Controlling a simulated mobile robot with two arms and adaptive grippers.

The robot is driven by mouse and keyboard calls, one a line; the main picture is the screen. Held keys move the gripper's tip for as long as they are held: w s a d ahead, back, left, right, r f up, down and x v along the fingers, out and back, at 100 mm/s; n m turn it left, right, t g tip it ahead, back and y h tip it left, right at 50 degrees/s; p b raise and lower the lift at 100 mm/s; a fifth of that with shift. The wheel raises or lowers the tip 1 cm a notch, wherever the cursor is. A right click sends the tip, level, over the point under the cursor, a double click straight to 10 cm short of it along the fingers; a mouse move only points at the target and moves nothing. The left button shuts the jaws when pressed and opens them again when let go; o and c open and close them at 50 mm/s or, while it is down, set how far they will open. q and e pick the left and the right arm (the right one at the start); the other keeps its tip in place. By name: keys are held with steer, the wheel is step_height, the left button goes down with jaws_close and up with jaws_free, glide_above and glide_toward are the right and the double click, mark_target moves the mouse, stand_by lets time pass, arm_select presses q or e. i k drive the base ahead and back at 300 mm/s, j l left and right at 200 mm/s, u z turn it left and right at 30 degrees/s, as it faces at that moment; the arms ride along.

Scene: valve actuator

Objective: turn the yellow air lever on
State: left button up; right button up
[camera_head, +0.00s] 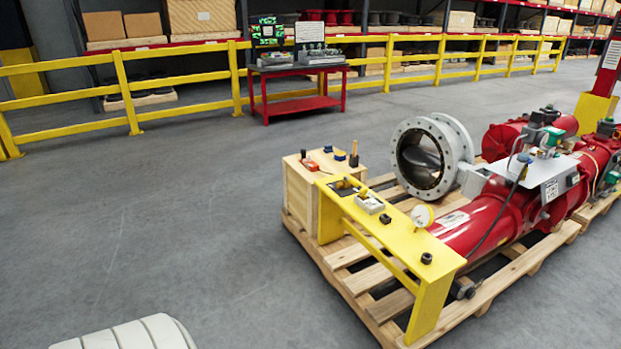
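A yellow bench-like stand (395,236) is on a wooden pallet at the right, in front of a red valve actuator (487,217). On its top are a white round gauge (422,216), a small grey box (369,203) and several small dark fittings, one being a black fitting (426,258) near the front end. I cannot make out a separate yellow air lever at this size, nor whether it is on or off. Neither of my grippers is in view.
A wooden crate (299,202) with small tools stands left of the stand. A grey flanged valve (418,160) is behind it. The pallet (336,269) edges stick out around the stand. Open floor (150,215) lies left, bounded by a yellow railing (127,95) and red table (297,104).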

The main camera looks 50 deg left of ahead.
mark_target(355, 184)
steer(key=u, duration=1.3)
steer(key=i, duration=0.25)
